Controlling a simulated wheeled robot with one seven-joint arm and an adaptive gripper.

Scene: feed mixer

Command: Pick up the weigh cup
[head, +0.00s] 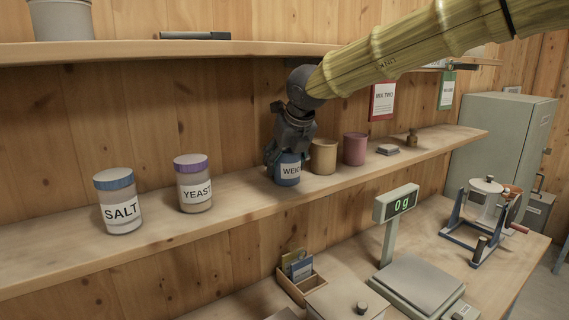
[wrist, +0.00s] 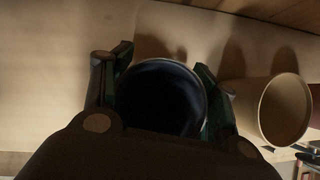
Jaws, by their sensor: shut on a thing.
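In the wrist view the cup's dark round mouth (wrist: 160,97) lies between the two fingers of my gripper (wrist: 160,100). The gripper is shut on the cup. The cup's far side is hidden, and I cannot tell whether its base touches the shelf.
A tan cup (head: 323,157) stands close to the right of the weigh cup, with a pink cup (head: 355,149) beyond. YEAST (head: 195,185) and SALT (head: 119,203) jars stand left. An upper shelf (head: 170,52) runs above. A scale (head: 418,284) reading 0 g sits on the bench below.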

